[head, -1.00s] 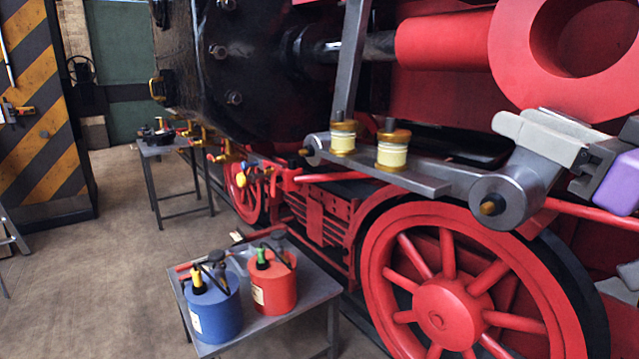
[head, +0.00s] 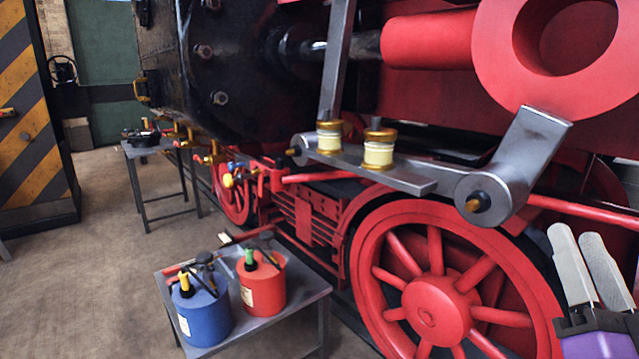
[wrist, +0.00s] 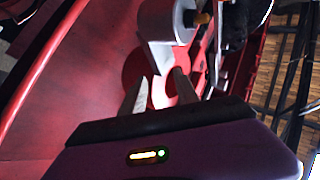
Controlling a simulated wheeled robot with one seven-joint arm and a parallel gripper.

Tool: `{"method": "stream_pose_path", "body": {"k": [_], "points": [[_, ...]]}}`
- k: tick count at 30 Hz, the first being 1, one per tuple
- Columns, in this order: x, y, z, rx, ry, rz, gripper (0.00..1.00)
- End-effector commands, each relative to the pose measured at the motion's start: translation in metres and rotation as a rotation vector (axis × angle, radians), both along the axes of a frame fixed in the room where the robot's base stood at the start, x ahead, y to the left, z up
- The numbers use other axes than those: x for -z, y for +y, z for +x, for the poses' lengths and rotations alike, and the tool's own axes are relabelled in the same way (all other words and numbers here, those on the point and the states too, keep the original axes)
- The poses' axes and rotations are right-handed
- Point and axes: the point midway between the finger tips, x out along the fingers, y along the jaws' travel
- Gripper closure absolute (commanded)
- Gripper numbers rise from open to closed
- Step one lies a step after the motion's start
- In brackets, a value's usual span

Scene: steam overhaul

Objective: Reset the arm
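My gripper (head: 577,235) is at the lower right of the head view, with its pale fingers pointing up and its purple body below. It is in front of the locomotive's red side, right of the large red spoked wheel (head: 437,312). In the wrist view my gripper (wrist: 160,78) shows two fingers apart with a gap between them. The gripper is open and nothing is between the fingers.
The grey crank (head: 515,170) and rod (head: 400,178), bearing two brass-capped cups, are up and left of my gripper. A low table (head: 300,308) holds a blue can (head: 203,318) and a red can (head: 262,288). Open floor (head: 90,270) lies at left.

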Motion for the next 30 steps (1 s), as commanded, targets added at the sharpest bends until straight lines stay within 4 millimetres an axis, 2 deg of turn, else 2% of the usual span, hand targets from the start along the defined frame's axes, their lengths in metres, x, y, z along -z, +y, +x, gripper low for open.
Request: {"method": "stream_pose_path", "body": {"k": [1, 3, 8, 12, 20, 30], "points": [[0.023, 0.004, -0.008, 0.018, 0.026, 0.013, 0.63], [0.047, 0.008, -0.02, 0.044, 0.052, 0.019, 0.63], [0.102, 0.023, -0.051, 0.09, 0.127, 0.014, 0.63], [0.144, 0.04, -0.084, 0.111, 0.208, -0.012, 0.63], [0.212, 0.075, -0.154, 0.095, 0.387, -0.098, 0.63], [0.286, 0.112, -0.259, -0.031, 0.69, -0.221, 0.63]]}}
